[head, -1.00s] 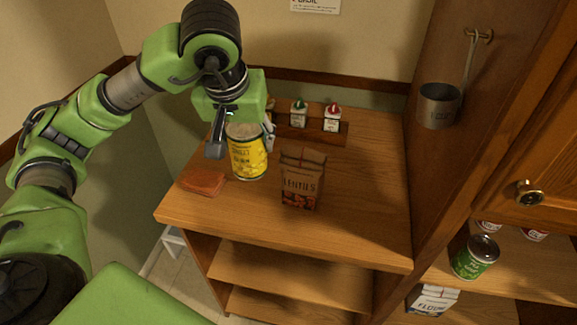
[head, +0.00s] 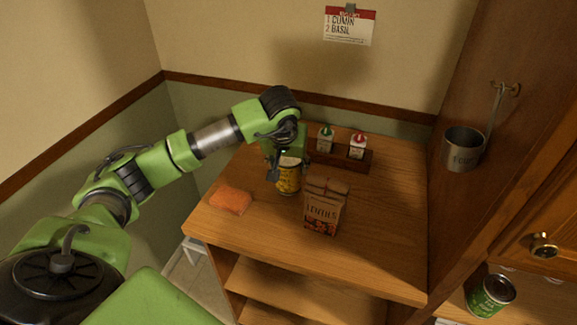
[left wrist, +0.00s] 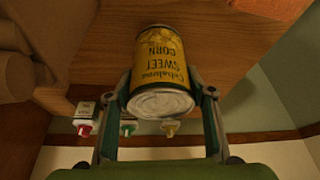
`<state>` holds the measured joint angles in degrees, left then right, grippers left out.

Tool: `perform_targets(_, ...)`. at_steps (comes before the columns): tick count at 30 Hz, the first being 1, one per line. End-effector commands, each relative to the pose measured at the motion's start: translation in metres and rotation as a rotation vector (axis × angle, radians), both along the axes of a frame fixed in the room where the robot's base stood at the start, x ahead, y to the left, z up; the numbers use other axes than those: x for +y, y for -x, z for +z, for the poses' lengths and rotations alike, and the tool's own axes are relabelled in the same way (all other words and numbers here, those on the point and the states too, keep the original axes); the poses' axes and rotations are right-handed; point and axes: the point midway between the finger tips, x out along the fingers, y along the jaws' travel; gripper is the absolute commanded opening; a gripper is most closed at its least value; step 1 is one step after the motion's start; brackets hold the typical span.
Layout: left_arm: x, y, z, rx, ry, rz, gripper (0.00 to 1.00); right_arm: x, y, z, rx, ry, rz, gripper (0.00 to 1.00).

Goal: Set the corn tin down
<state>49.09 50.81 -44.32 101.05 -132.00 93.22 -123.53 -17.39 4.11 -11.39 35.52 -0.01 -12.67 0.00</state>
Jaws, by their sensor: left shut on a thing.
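The corn tin (head: 289,181) is yellow with a pale metal lid and stands upright at the left part of the wooden counter, behind and left of the lentils bag. My left gripper (head: 287,166) is shut on it from above, one finger on each side. In the left wrist view, the tin (left wrist: 160,60) shows its "Sweet Corn" label between the two fingers of the gripper (left wrist: 165,92). The tin's base is at or close to the counter top; I cannot tell if it touches. My right gripper is not in view.
A brown lentils bag (head: 322,213) stands just right of the tin. An orange sponge (head: 230,201) lies to its left, near the counter edge. A wooden rack (head: 340,161) with small spice bottles stands behind. The counter's right side (head: 390,220) is clear.

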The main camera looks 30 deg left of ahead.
Motion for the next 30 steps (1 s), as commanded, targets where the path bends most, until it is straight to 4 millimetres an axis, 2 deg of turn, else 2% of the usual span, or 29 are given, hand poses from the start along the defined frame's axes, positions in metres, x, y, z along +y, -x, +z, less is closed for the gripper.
perform_targets(1, 0.0, 0.001, -0.002, 0.001, 0.001, 0.001, 0.14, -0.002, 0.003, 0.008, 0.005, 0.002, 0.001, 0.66)
perform_targets(4, 0.0, 0.0, -0.01, -0.003, 0.001, 0.0, 0.14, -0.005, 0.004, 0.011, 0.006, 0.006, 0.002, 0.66)
perform_targets(17, 0.0, -0.001, -0.019, -0.005, 0.0, 0.0, 0.14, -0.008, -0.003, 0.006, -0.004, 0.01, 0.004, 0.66)
perform_targets(18, 0.0, 0.0, -0.018, -0.002, 0.0, 0.0, 0.6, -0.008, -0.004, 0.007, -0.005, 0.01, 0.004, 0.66)
perform_targets(19, 0.0, 0.0, -0.018, -0.002, 0.0, 0.0, 0.66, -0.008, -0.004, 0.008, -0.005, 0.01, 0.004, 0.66)
perform_targets(30, 0.0, 0.0, -0.016, -0.002, 0.0, 0.001, 0.66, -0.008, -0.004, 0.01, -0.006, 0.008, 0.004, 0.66)
